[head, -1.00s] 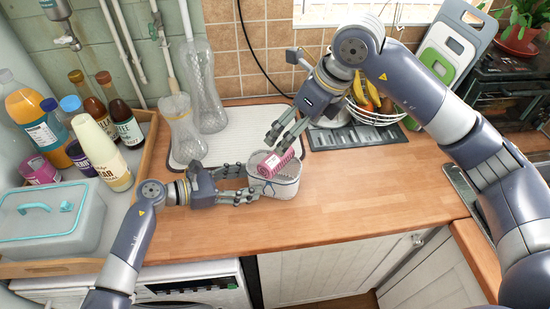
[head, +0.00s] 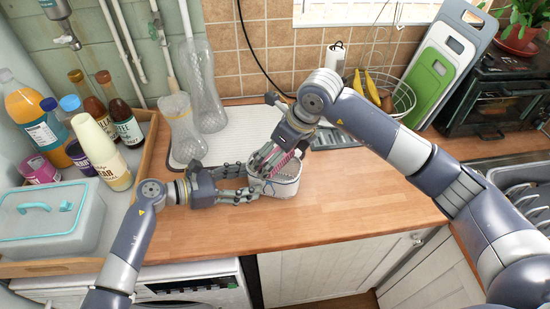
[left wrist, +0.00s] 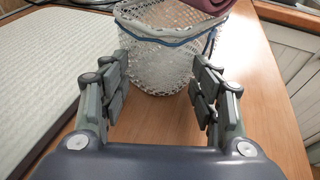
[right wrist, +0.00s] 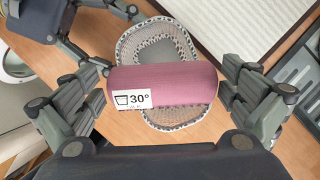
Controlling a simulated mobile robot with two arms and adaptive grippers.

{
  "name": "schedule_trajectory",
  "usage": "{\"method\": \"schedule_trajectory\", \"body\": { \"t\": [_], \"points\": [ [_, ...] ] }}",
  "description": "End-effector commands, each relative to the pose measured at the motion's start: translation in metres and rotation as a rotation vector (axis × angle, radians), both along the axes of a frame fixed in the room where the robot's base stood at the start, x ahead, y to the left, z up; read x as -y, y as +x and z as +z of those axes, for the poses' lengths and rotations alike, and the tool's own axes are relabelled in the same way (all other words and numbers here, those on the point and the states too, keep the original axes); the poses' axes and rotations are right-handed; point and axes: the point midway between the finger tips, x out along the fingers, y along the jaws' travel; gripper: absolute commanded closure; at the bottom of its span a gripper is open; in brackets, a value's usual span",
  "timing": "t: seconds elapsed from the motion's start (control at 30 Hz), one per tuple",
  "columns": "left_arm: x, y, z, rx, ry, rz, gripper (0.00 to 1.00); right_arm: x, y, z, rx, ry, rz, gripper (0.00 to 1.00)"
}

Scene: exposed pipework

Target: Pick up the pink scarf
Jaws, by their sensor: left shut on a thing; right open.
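The pink scarf (right wrist: 170,85) is a roll with a white "30°" label. In the right wrist view it lies across the top of a mesh basket (right wrist: 152,40). In the head view the scarf (head: 282,161) is largely hidden by my right gripper (head: 270,166). That gripper is open, its fingers spread past both ends of the roll. My left gripper (head: 254,182) is shut on the basket (head: 286,188), which stands upright on the worktop. The left wrist view shows its fingers at either side of the basket (left wrist: 160,60) and the scarf's underside (left wrist: 206,5) at the top edge.
A white ribbed mat (head: 235,130) with clear vases (head: 205,95) lies behind. Several bottles (head: 105,150) and a lidded box (head: 50,220) stand left. A wire fruit basket (head: 400,97), chopping boards (head: 445,65) and an oven (head: 500,95) are at the back right. The front worktop (head: 350,205) is clear.

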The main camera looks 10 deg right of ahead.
Motion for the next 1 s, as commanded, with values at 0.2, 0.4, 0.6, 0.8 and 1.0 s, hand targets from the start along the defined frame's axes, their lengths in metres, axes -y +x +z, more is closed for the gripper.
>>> {"method": "schedule_trajectory", "body": {
  "t": [0.2, 0.4, 0.6, 0.8, 1.0],
  "points": [
    [-0.001, 0.001, -0.001, -0.001, 0.002, 0.003, 0.57, 0.000, 0.000, 0.000, 0.000, 0.000, 0.000, 0.16],
    [0.000, 0.001, -0.001, 0.000, 0.001, 0.003, 0.57, 0.000, 0.000, 0.000, 0.000, 0.000, 0.000, 0.42],
    [0.000, 0.001, 0.000, 0.000, 0.001, 0.003, 0.57, 0.000, 0.000, 0.000, 0.000, 0.000, 0.000, 0.46],
    [0.000, 0.001, 0.000, 0.000, 0.001, 0.003, 0.57, 0.000, 0.001, 0.016, 0.002, 0.001, 0.000, 0.46],
    [0.000, 0.001, -0.001, 0.001, 0.001, 0.003, 0.57, 0.000, 0.001, 0.058, 0.005, 0.001, 0.000, 0.46]
  ]
}}
